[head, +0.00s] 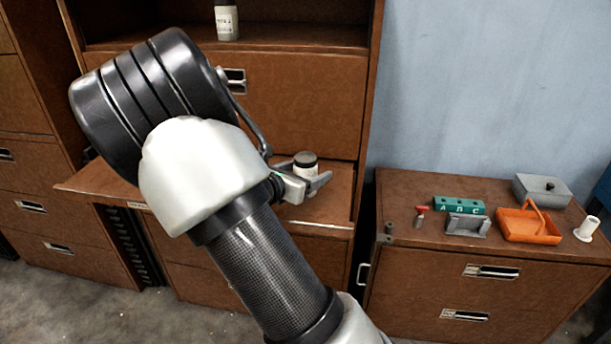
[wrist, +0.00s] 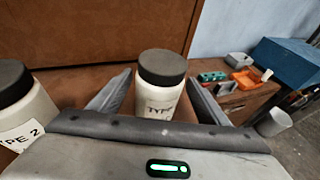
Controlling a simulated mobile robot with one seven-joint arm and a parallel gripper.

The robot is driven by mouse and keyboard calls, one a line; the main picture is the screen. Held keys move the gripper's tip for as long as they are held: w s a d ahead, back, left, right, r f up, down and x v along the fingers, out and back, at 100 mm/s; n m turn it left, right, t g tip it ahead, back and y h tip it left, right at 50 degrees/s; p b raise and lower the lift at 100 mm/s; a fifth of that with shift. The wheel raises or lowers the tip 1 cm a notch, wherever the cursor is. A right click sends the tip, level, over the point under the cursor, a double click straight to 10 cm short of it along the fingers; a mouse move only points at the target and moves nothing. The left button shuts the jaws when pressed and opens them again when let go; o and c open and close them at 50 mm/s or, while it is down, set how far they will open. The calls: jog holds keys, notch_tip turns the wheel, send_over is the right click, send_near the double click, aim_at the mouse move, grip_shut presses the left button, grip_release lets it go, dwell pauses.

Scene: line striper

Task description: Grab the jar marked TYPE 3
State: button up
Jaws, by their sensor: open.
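A white jar with a dark lid (wrist: 161,92) stands upright between the two fingers of my gripper (wrist: 158,84) in the wrist view. Its label reads "TYPE", and the number is not readable. My gripper is open, with one finger on each side of the jar; I cannot tell whether either touches it. In the head view this jar (head: 305,163) stands on the pulled-out board, and my gripper (head: 309,185) is beside it, partly hidden by my arm. A second jar, marked TYPE 2 (wrist: 22,107), stands to the left in the wrist view.
Another jar (head: 227,21) with an unclear label stands on the upper shelf. A low cabinet (head: 400,190) at right holds a green block (head: 459,205), an orange basket (head: 530,228), a grey box (head: 542,188) and a white spool (head: 587,229). A drawer front rises behind the jars.

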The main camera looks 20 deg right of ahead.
jog(key=x, duration=0.3)
jog(key=shift+w+d, duration=0.1)
jog(key=shift+w, duration=0.1)
jog(key=shift+c, duration=0.3)
jog(key=c, duration=1.4)
jog(key=shift+c, duration=0.3)
jog(key=shift+r, duration=0.15)
